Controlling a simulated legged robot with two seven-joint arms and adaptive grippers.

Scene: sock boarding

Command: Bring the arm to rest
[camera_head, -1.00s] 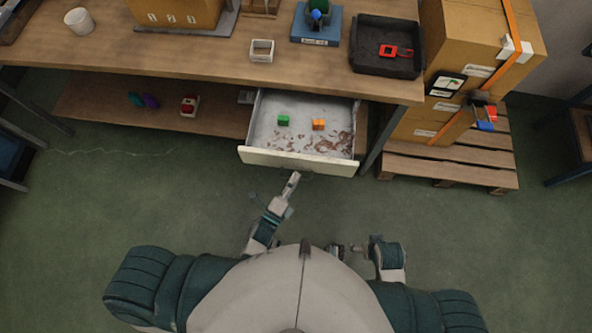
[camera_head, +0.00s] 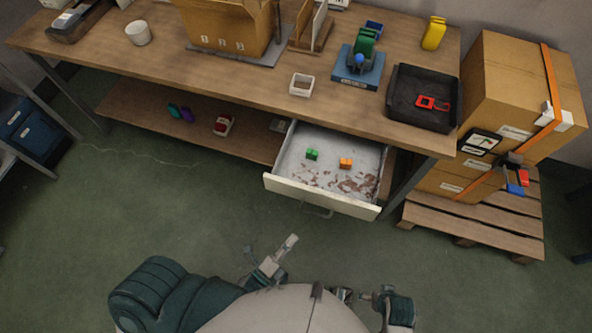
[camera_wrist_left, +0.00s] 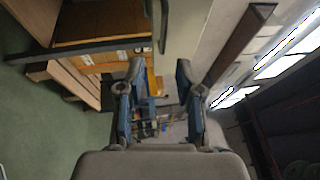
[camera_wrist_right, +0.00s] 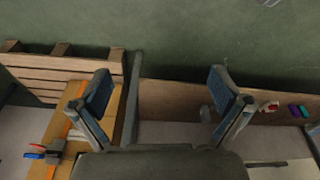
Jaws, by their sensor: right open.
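My left gripper (camera_wrist_left: 158,78) shows its two blue-padded fingers apart with nothing between them in the left wrist view. In the head view my left arm is low in front of my body, clear of the drawer (camera_head: 322,196). My right gripper (camera_wrist_right: 161,80) has its fingers wide apart and empty in the right wrist view. My right arm is folded close to my body, at the bottom of the head view. Both grippers are apart from all objects.
The drawer is pulled out under the workbench (camera_head: 240,84), with a green block (camera_head: 312,154) and an orange block (camera_head: 345,163) inside. Taped cartons (camera_head: 515,90) stand on a pallet (camera_head: 480,225) at right. The green floor (camera_head: 170,215) before the bench is open.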

